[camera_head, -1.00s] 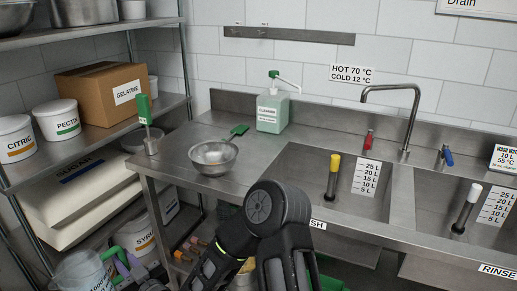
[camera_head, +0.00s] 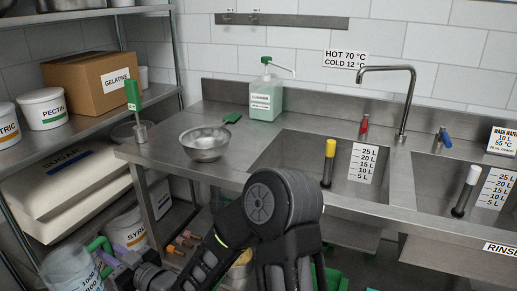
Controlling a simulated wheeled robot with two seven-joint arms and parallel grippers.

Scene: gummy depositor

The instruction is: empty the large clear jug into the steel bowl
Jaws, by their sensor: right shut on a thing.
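The large clear jug (camera_head: 70,268) is at the bottom left, cut off by the picture edge, with dark markings and a green handle (camera_head: 98,244). What is inside it cannot be made out. My right gripper (camera_head: 112,259) is shut on the jug at its handle side; its fingertips are small and partly hidden. The steel bowl (camera_head: 205,153) stands upright on the left end of the steel counter, above and to the right of the jug in the picture. My left gripper is out of view.
A green-handled tool (camera_head: 232,118) lies behind the bowl. A green cleaner bottle (camera_head: 266,98) stands farther back. Shelves with a sugar sack (camera_head: 70,185) stand left. Sinks are right.

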